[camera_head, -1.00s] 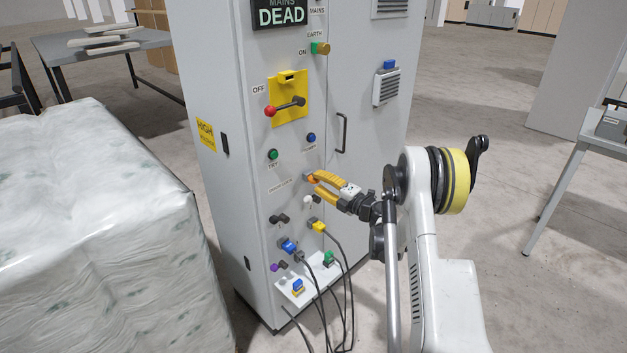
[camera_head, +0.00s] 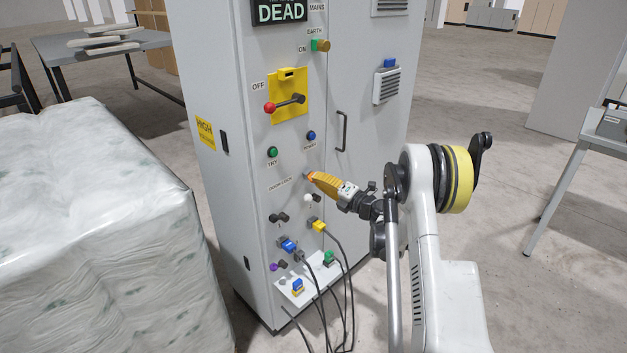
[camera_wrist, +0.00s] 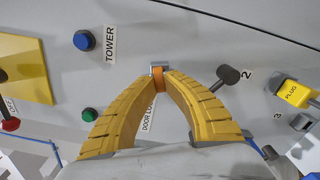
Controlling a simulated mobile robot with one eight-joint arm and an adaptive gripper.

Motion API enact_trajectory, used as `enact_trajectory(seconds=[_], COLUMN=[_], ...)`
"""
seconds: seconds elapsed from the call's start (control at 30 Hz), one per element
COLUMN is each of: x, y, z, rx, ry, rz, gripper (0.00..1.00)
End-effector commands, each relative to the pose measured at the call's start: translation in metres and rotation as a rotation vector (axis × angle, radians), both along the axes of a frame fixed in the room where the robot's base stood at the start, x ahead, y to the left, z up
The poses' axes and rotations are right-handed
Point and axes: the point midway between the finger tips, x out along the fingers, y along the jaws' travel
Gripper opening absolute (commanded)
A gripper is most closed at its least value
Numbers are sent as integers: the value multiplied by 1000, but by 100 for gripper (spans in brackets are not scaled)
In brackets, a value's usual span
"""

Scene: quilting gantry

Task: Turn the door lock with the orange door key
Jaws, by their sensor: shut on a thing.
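The orange door key (camera_wrist: 158,79) sits between my yellow fingertips in the wrist view, its far end at the silver door lock (camera_wrist: 157,67) on the cabinet front. My gripper (camera_wrist: 157,82) is shut on the key. In the head view my gripper (camera_head: 311,178) reaches the cabinet front at the door-lock label, and only a small bit of the orange key (camera_head: 310,176) shows at its tips. The fingers partly cover the "DOOR LOCK" label in the wrist view. Whether the key is fully inside the lock cannot be told.
The grey cabinet (camera_head: 240,200) has a yellow plate with a red-knobbed lever (camera_head: 287,104), a blue button (camera_head: 311,135), a green button (camera_head: 272,152) and dark knobs (camera_head: 279,218) close by. Plugs with hanging cables (camera_head: 319,225) are below. A wrapped pallet load (camera_head: 90,210) stands left.

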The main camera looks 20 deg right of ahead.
Motion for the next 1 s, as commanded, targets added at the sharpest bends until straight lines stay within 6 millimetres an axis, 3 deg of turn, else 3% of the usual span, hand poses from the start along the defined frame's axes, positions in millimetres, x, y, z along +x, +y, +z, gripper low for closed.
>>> enact_trajectory(seconds=[0.33,0.6,1.0], x=[0,0,0], y=[0,0,0], z=[0,0,1], rx=[-36,-300,-398], ry=[-13,-109,-144], rz=[1,1,2], gripper=[0,0,0])
